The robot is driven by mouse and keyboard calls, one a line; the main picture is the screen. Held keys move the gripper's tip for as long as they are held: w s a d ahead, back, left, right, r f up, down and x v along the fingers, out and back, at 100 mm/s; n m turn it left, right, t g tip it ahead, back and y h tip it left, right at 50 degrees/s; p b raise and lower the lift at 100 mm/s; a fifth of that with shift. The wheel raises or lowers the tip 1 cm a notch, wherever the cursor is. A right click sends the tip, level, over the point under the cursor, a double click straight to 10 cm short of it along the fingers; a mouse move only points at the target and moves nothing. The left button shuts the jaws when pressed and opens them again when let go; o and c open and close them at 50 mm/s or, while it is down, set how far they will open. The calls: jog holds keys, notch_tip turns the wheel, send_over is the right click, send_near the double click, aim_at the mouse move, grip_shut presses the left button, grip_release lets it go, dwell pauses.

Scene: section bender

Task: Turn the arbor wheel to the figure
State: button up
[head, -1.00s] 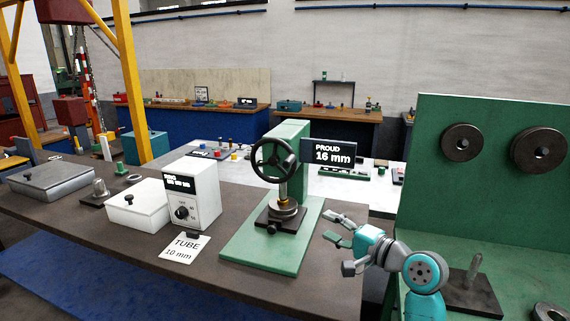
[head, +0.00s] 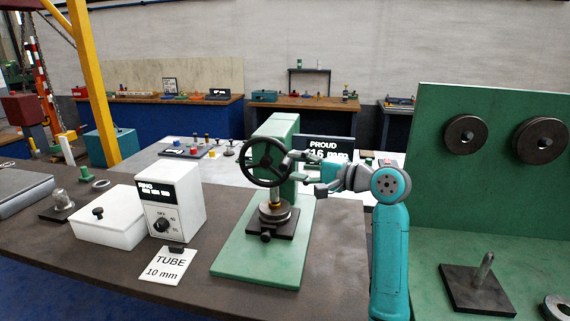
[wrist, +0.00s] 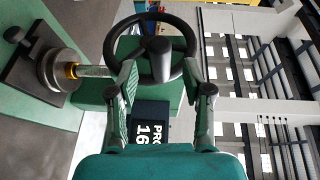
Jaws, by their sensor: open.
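The arbor wheel (head: 265,162) is a black handwheel on the green arbor press (head: 258,250), above a stacked round piece on a dark block. In the wrist view the wheel (wrist: 117,48) fills the upper middle, with its dark handle knob (wrist: 160,58) between my fingers. My gripper (head: 292,166) is at the right side of the wheel; in the wrist view my gripper (wrist: 158,85) is open, a finger on each side of the knob. I cannot tell whether the fingers touch it. A black display (head: 330,146) reads PROUD 16 mm, partly hidden by my arm.
Left of the press stand a white control box (head: 172,200) with a dial, a white lidded box (head: 105,218) and a card (head: 164,266) reading TUBE 10 mm. A green panel (head: 500,190) with two dark rollers stands at the right.

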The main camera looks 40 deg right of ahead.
aim_at(286, 164)
jog(key=shift+x, duration=2.05)
grip_shut()
